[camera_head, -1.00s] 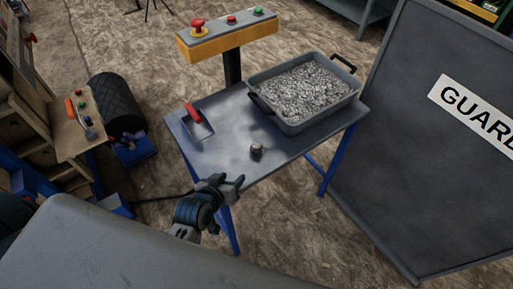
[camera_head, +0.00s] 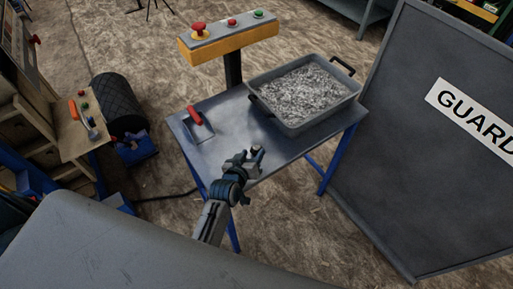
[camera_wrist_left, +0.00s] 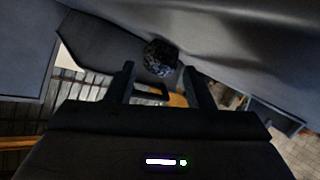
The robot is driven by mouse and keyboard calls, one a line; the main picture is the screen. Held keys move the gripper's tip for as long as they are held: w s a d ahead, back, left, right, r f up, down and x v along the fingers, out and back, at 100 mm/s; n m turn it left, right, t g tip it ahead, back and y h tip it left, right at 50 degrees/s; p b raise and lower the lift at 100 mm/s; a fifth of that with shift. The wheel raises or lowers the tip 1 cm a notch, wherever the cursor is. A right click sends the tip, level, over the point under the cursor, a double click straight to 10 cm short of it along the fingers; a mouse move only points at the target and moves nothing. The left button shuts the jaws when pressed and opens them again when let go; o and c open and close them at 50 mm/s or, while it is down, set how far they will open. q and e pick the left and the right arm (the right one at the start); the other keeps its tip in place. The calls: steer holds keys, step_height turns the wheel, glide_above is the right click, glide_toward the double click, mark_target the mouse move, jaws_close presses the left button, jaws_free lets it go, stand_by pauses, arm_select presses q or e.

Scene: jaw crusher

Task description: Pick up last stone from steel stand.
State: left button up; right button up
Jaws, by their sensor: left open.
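The stone (camera_head: 257,149) is a small dark lump on the near part of the steel stand (camera_head: 222,158), partly hidden behind my gripper in the head view. My left gripper (camera_head: 254,157) reaches over the stand's near edge, its fingers at the stone. In the left wrist view the stone (camera_wrist_left: 160,58) shows just beyond and between the two finger tips (camera_wrist_left: 158,75). The fingers are apart and do not clearly touch it. My right gripper is not in view.
A grey tray (camera_head: 333,116) full of crushed grey material sits on the stand's right side. A red-handled item (camera_head: 196,119) lies at its left. A yellow control box (camera_head: 230,40) stands behind on a post. A dark guard panel (camera_head: 400,150) stands at the right.

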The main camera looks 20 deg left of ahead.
arm_select(q)
steer(key=shift+x, duration=1.15)
steer(key=shift+w, duration=0.25)
steer(key=shift+s+f, duration=0.1)
steer(key=shift+f, duration=0.1)
steer(key=c, duration=0.8)
steer(key=shift+p, duration=0.45)
